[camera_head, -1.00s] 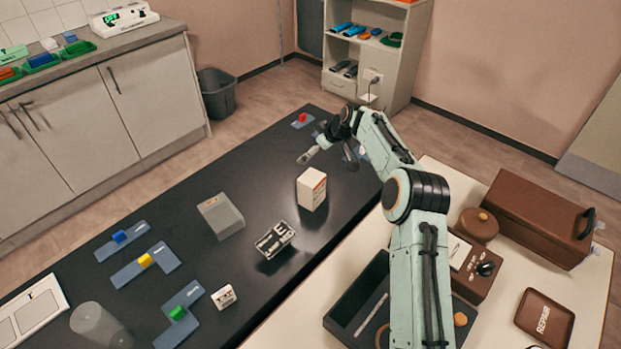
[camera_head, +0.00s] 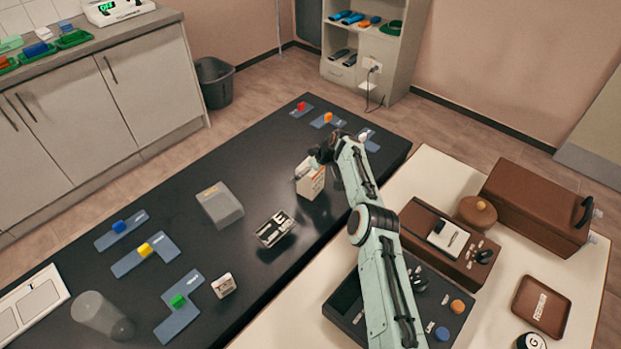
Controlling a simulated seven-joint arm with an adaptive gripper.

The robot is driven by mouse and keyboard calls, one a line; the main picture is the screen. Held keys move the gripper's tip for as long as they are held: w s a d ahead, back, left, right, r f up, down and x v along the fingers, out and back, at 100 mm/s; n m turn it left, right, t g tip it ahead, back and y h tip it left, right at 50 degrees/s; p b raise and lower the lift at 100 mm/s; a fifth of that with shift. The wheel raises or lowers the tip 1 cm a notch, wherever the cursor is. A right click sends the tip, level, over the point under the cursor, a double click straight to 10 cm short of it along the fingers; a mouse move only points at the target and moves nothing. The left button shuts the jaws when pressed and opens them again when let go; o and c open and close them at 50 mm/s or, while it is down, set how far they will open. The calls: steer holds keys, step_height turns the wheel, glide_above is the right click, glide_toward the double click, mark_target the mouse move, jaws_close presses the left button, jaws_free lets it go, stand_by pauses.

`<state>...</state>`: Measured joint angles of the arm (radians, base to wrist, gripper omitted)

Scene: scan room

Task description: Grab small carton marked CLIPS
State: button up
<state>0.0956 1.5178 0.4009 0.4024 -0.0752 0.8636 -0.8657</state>
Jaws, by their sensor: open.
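A tray of dark and white parts (camera_head: 275,229) and a grey box (camera_head: 220,205) stand left of the carton. A clear cylinder (camera_head: 95,317) is at the lower left. Blue plates with coloured blocks (camera_head: 146,257) lie along the bench. A cream table (camera_head: 300,325) adjoins it on the right.

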steer(key=c, duration=1.2)
